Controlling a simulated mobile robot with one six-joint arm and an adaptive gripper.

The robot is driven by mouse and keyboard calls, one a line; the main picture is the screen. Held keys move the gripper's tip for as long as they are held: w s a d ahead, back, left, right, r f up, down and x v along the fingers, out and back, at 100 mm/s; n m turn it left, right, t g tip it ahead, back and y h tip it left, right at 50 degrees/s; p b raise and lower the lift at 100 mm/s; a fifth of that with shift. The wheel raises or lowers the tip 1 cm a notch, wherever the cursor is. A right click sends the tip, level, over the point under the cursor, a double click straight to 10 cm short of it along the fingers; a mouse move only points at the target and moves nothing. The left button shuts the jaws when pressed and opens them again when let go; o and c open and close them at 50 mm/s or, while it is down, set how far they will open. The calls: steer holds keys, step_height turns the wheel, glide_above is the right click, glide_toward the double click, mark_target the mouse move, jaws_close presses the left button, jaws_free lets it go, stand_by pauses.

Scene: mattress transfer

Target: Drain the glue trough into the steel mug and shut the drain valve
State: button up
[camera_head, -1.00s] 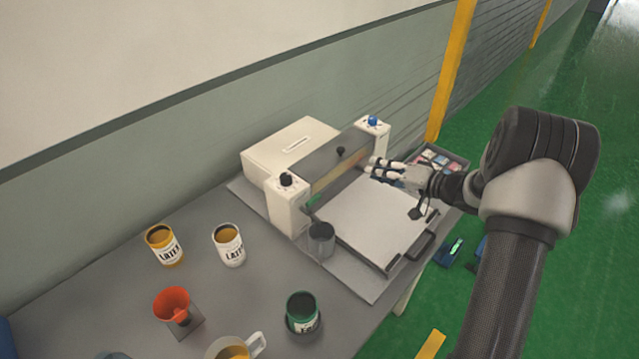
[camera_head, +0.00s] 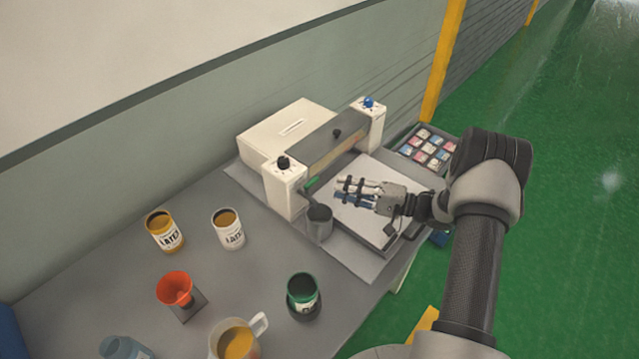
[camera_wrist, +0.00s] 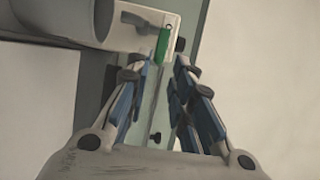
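The steel mug (camera_head: 319,225) stands upright by the front left end of the white machine, below the green drain valve handle (camera_head: 311,183). The grey trough cover (camera_head: 338,138) spans the machine's two posts; the glue inside is hidden. My gripper (camera_head: 340,189) is over the white bed, to the right of the handle, with its fingers pointing left toward it. In the wrist view the green handle (camera_wrist: 163,45) is just beyond the gap between my fingertips (camera_wrist: 162,64), and part of the mug (camera_wrist: 78,18) shows at upper left. The fingers are apart and empty.
Yellow (camera_head: 164,231) and white (camera_head: 228,229) latex cans, a red funnel (camera_head: 175,289), a green can (camera_head: 302,294) and a jug of yellow liquid (camera_head: 236,340) stand on the table's left and front. A compartment tray (camera_head: 430,148) lies behind my arm.

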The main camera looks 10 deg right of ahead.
mark_target(316, 182)
steer(key=x, duration=0.7)
steer(key=shift+w+a+b, duration=0.15)
steer(key=shift+a+b, duration=0.05)
steer(key=shift+b, duration=0.2)
steer(key=shift+c, duration=0.3)
jaws_close()
